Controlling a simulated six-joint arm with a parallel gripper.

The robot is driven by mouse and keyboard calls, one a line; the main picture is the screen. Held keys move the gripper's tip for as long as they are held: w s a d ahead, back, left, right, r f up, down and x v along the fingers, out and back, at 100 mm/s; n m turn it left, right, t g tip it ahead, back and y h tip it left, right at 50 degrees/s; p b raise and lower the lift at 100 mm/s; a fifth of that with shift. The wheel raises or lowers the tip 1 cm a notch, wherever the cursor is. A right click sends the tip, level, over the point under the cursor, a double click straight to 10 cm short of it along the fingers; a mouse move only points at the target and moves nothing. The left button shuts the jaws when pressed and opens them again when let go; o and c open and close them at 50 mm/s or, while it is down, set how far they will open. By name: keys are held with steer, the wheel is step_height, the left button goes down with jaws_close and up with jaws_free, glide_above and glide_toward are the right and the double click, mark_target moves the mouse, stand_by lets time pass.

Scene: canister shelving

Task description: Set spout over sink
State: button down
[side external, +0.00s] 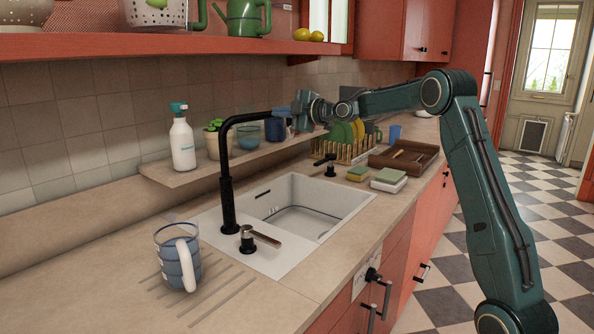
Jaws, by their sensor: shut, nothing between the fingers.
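The black spout (226,160) rises from the sink's left rim, bends at the top and reaches to the right in the picture. Its far end meets my gripper (281,112) in the view, and the tip is partly hidden there. My gripper is shut with nothing held, beside or against the spout's end; I cannot tell if they touch. The white sink (345,197) is set in the counter, its basin empty. The spout's arm appears to extend above the basin's back part, but the exact spot below its tip is unclear.
A black tap handle (248,240) stands by the spout's base. A striped glass mug (178,262) stands at front left. Sponges (357,173), a dish rack and a wooden tray (405,158) lie beyond the sink.

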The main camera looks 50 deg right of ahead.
steer(key=shift+w+d+r, duration=0.1)
steer(key=shift+w+d, duration=0.1)
steer(key=shift+w, duration=0.35)
steer(key=shift+w+d+r, duration=0.1)
steer(key=shift+w+d, duration=0.1)
steer(key=shift+w, duration=0.35)
steer(key=shift+s+r, duration=0.1)
steer(key=shift+s, duration=0.1)
steer(key=s+d+r, duration=0.2)
steer(key=s+d, duration=0.6)
steer(key=shift+d+r, duration=0.35)
steer(key=shift+r, duration=0.05)
